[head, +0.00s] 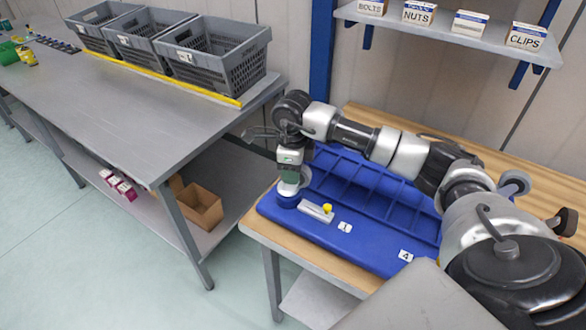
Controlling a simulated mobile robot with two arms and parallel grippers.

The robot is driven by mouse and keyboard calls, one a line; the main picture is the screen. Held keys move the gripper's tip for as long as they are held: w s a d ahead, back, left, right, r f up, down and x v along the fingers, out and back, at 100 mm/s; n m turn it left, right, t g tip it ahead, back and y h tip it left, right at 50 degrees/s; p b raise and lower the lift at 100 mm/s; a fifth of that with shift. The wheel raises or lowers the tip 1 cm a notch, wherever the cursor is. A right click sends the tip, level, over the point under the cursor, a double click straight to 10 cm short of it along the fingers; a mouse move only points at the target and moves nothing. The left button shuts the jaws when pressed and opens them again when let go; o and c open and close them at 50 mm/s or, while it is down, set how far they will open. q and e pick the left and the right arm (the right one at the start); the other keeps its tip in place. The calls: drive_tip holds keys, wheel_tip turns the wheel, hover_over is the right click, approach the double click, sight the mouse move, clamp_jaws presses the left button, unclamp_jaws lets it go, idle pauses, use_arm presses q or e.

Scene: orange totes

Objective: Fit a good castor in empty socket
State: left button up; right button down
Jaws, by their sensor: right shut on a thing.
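A blue dolly frame (385,238) lies on the wooden-topped table, with ribbed compartments and white labels "1" and "4" on its near side. My right gripper (291,172) points down over its left corner and is shut on a castor (304,177), whose grey wheel partly shows. The castor is at or just above a round dark blue socket (287,199) there; the gripper hides whether it is seated. Two other castors, a grey-wheeled one (516,183) and a dark one (565,222), show at the right beyond my arm. My left gripper is out of view.
A grey plate with a yellow knob (327,209) lies beside the corner. A grey bench (150,110) at left carries several grey crates (215,52). An open cardboard box (201,207) is on its lower shelf. A wall shelf (440,30) holds labelled boxes.

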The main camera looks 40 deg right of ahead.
drive_tip(key=shift+f, duration=0.2)
idle(0.5)
drive_tip(key=c, duration=0.6)
unclamp_jaws()
wheel_tip(320, 180, up, 9)
drive_tip(key=b, duration=0.2)
drive_tip(key=shift+r+b, duration=0.2)
drive_tip(key=shift+b, duration=0.1)
drive_tip(key=shift+r, duration=0.75)
drive_tip(key=shift+a, duration=0.1)
